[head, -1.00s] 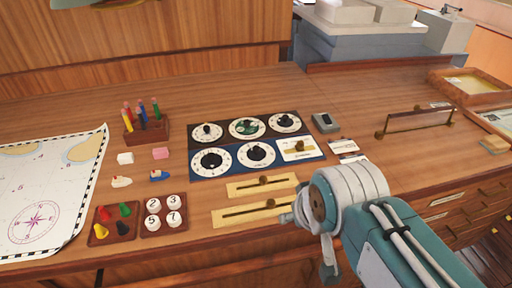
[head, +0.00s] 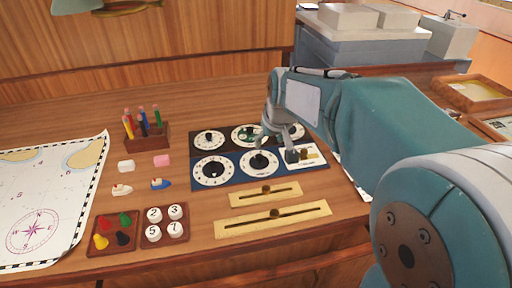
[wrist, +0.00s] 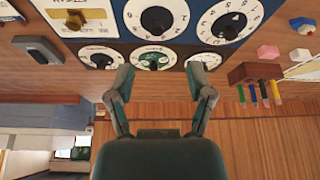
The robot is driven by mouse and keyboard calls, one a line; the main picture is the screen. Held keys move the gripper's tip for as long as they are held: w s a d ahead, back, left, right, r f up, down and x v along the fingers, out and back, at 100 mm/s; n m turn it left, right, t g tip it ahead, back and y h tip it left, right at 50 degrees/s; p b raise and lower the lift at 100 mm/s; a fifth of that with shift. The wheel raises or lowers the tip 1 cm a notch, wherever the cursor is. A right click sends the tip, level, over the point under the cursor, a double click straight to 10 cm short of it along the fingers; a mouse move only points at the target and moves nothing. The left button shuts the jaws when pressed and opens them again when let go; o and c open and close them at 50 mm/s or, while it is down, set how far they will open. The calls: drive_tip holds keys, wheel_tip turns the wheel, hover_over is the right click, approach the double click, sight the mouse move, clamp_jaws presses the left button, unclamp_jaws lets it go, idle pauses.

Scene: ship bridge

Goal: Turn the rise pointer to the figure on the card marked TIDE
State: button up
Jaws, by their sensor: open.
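A panel carries several round dials with black pointer knobs; I cannot read which is the rise pointer. The blue lower row has a left dial (head: 213,171) and a middle dial (head: 259,162), which also shows in the wrist view (wrist: 157,19). The black upper row includes a green-faced dial (wrist: 153,60). My gripper (head: 277,150) is open and empty above the panel's right half. In the wrist view its fingertips (wrist: 160,80) spread to either side of the green-faced dial. Contact cannot be told. No card marked TIDE can be made out; my arm hides the desk right of the panel.
Two brass slider plates (head: 265,195) (head: 235,228) lie in front. A pencil block (head: 150,138), erasers, small boats, peg trays and a chart (head: 40,205) lie left. A dark grey box (wrist: 37,49) shows beside the panel.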

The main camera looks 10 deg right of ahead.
sight(260, 156)
drive_tip(key=x, duration=0.4)
drive_tip(key=w+x, duration=0.1)
drive_tip(key=x, duration=0.4)
drive_tip(key=w+r+x, duration=0.1)
drive_tip(key=x, duration=0.3)
drive_tip(key=shift+w+d+f, duration=0.15)
drive_tip(key=shift+w+f, duration=0.2)
drive_tip(key=shift+f, duration=0.05)
clamp_jaws()
